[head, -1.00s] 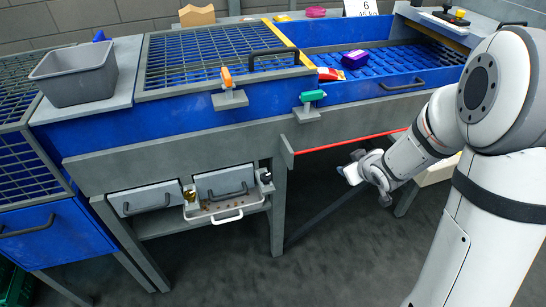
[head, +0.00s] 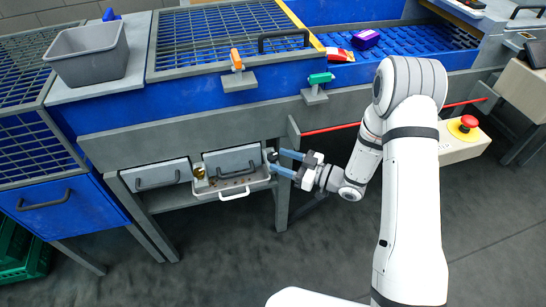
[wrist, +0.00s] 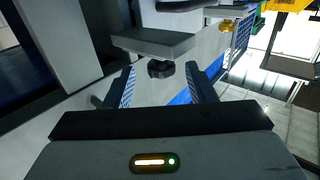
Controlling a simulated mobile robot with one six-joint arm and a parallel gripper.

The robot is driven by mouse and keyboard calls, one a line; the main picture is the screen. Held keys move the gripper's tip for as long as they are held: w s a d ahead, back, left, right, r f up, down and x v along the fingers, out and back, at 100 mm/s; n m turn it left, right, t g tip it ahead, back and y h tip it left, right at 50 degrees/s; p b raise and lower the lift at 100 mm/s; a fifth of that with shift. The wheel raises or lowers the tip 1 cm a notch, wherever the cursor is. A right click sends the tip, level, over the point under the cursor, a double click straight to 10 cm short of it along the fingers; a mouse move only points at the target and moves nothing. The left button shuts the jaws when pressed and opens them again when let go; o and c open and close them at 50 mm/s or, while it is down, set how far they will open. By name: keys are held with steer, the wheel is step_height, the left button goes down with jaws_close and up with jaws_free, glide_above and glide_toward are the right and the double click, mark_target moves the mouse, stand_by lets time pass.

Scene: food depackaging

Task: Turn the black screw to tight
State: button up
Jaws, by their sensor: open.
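The black screw (wrist: 160,69) is a dark, ridged knob under a grey plate in the wrist view. It appears ahead of and between the two fingers of my gripper (wrist: 161,78), with a gap on each side. In the head view the screw (head: 271,155) is a small dark spot at the right end of the pull-out tray. My gripper (head: 277,160) is open, its blue fingers pointing left at the screw. How tight the screw is cannot be told.
A brass-coloured knob (head: 198,172) sits at the left of the white-handled tray (head: 234,188). A grey-fronted drawer (head: 157,174) is to its left. A table leg (head: 281,208) stands just below my fingers. The floor in front is clear.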

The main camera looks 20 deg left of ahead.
mark_target(273, 155)
steer(key=shift+w+a, duration=0.2)
steer(key=shift+a, duration=0.75)
steer(key=shift+w+a, duration=0.15)
steer(key=shift+a, duration=0.8)
steer(key=c, duration=0.9)
steer(key=shift+m+t+b, duration=0.45)
steer(key=shift+m+t, duration=0.15)
steer(key=shift+t, duration=0.3)
steer(key=shift+c, duration=0.2)
steer(key=shift+r, duration=0.1)
steer(key=o, duration=0.9)
steer(key=shift+o, duration=0.2)
